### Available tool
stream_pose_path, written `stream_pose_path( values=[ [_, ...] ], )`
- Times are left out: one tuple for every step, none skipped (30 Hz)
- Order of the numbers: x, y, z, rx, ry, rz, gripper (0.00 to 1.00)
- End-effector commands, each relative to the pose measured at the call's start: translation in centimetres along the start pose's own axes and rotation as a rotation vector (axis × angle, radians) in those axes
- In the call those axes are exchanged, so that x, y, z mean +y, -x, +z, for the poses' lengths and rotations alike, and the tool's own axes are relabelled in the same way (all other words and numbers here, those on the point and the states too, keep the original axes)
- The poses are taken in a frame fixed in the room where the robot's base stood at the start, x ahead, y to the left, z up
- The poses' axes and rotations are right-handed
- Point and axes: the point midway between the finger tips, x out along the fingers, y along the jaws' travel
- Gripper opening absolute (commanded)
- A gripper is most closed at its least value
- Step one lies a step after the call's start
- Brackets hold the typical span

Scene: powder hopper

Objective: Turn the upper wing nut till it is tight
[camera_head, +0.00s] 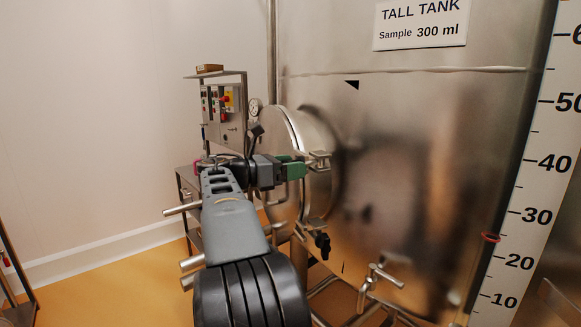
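A round steel hatch door (286,128) is on the side of the tall steel tank (420,150). A metal clamp that looks like the upper wing nut (319,159) sticks out at the door's right edge. My gripper (303,168), with green fingers, points right and its tips are at or just beside this nut. I cannot tell whether they touch it or how far apart they are. A lower fastener with a black knob (322,243) hangs at the lower right of the door. My arm hides much of the door's left and lower part.
A control panel (223,112) with a red button stands on a metal frame behind my arm. A gauge (255,107) is near the door's top. A valve with a handle (378,280) juts from the tank's lower front. The floor at the lower left is mostly clear.

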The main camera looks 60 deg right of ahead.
Motion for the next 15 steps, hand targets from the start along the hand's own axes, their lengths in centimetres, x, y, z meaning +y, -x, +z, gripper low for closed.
stream_pose_path(
  values=[
    [0.0, 0.0, 0.0, 0.0, 0.0, 0.0, 0.67],
    [0.0, 0.01, 0.0, 0.0, 0.0, 0.0, 0.64],
    [0.0, 0.01, 0.0, 0.0, 0.0, 0.0, 0.61],
    [0.0, 0.01, 0.0, 0.0, 0.0, 0.0, 0.58],
    [0.0, 0.01, 0.0, 0.0, 0.0, 0.0, 0.55],
    [0.0, 0.01, 0.0, 0.0, 0.0, 0.0, 0.51],
    [0.0, 0.01, 0.0, 0.0, 0.0, 0.0, 0.49],
    [0.0, 0.01, 0.01, 0.0, 0.0, 0.0, 0.49],
    [0.0, 0.01, 0.05, 0.0, -0.004, 0.0, 0.49],
    [0.0, 0.01, 0.11, 0.0, -0.009, 0.0, 0.49],
    [-0.01, 0.01, 0.16, 0.0, -0.018, 0.0, 0.49],
    [-0.01, 0.02, 0.21, 0.0, -0.033, 0.0, 0.49],
    [-0.01, 0.02, 0.2, 0.0, -0.044, 0.0, 0.49],
    [-0.01, 0.02, 0.15, 0.0, -0.054, 0.0, 0.49],
    [0.0, 0.01, 0.04, 0.0, -0.058, 0.0, 0.49]
  ],
)
